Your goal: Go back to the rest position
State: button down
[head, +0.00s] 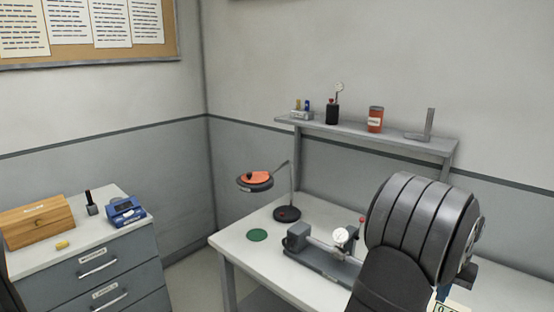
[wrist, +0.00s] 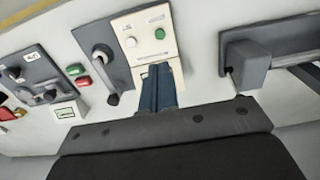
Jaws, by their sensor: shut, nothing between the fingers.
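My gripper (wrist: 158,72) shows in the wrist view as two blue fingers side by side, shut and empty. The fingertips are in front of a cream panel (wrist: 148,38) with a green button and a white button; I cannot tell whether they touch it. In the head view my grey arm fills the right side, and only a small blue piece of the gripper shows below it; the rest is hidden.
The wrist view shows a lever plate (wrist: 98,52) and a grey block (wrist: 247,65). In the head view, a bench (head: 262,268) carries a dial-gauge fixture (head: 325,262) and a lamp (head: 287,213) beside my arm. A shelf (head: 370,133) stands behind; a drawer cabinet (head: 95,270) is left.

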notch_tip(320, 180, down, 5)
notch_tip(320, 180, up, 12)
jog(key=s+d, duration=0.1)
jog(key=d, duration=0.1)
jog(key=shift+s+d+t, duration=0.2)
jog(key=shift+s+t, duration=0.1)
jog(key=shift+s, duration=0.1)
